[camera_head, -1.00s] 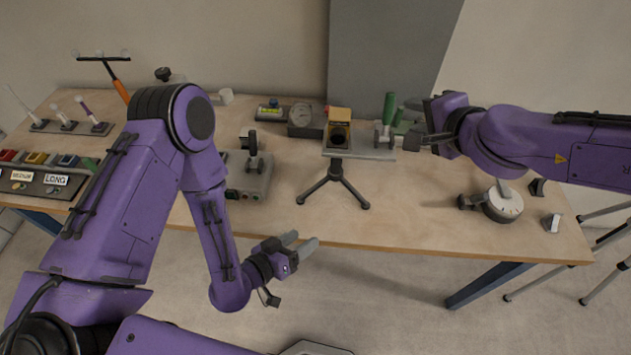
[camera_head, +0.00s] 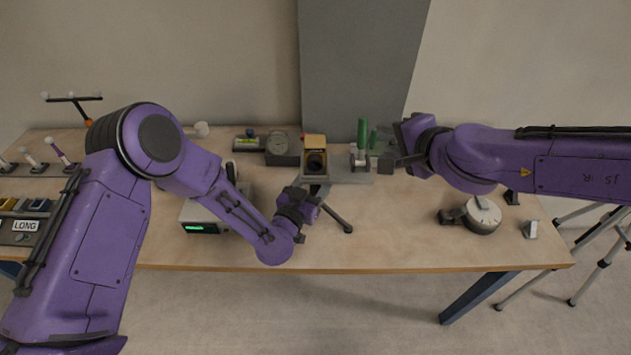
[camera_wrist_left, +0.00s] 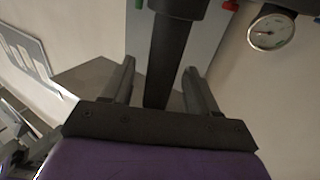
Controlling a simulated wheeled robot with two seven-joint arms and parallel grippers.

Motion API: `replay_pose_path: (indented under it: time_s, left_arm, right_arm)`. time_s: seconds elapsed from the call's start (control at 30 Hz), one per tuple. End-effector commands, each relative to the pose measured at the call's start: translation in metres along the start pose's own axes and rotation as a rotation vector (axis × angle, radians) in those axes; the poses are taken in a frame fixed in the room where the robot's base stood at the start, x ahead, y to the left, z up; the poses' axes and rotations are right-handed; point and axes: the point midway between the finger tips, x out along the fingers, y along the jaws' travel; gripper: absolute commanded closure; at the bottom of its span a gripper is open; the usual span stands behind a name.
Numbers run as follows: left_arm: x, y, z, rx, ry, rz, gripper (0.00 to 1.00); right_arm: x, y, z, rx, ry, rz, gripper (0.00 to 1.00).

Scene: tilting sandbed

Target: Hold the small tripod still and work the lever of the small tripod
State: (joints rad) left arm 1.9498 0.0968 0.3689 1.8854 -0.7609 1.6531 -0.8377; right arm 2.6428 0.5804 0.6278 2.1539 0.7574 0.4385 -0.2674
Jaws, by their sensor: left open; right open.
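The small tripod stands on the table; its dark leg (camera_head: 338,216) and grey top plate (camera_head: 350,177) show in the head view. The plate carries a yellow and black block (camera_head: 315,155) and a lever with a green handle (camera_head: 362,131). My left gripper (camera_head: 310,190) is at the tripod just below the plate, hiding part of its legs. In the left wrist view its open fingers (camera_wrist_left: 160,85) stand on either side of the dark tripod post (camera_wrist_left: 172,55), with gaps visible. My right gripper (camera_head: 386,161) is open at the plate's right end, right of the lever.
A grey box with a green display (camera_head: 202,226) is left of my left gripper. A white dial (camera_head: 482,214) sits on the right. The table front between tripod and dial is clear.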

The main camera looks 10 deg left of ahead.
Motion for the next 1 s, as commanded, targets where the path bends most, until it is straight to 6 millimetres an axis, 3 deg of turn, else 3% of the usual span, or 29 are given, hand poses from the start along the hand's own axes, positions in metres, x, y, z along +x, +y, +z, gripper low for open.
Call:
replay_pose_path:
  time_s: [0.33, 0.37, 0.5, 0.53, 1.0]
  left_arm:
    - [0.0079, 0.0, 0.0003, 0.0, -0.001, 0.0, 0.41]
    - [0.0079, 0.0, 0.0003, 0.0, -0.001, 0.0, 0.47]
    - [0.0078, 0.0, 0.0003, 0.0, -0.001, 0.0, 0.93]
    - [0.0078, 0.0001, 0.0003, 0.0, -0.001, 0.0, 1.0]
    - [0.0076, 0.0001, 0.0003, 0.0, -0.001, 0.0, 1.0]
  right_arm:
    - [0.0, -0.0001, 0.0001, 0.0, 0.0, 0.0, 0.57]
    - [0.0, -0.0001, 0.0001, 0.0, 0.0, 0.0, 0.57]
    - [0.0, -0.0001, 0.0001, 0.0, 0.0, 0.0, 0.57]
    - [0.0, -0.0001, 0.0, 0.0, 0.0, 0.0, 0.57]
    - [0.0, -0.0001, 0.0, 0.0, 0.0, 0.0, 0.57]
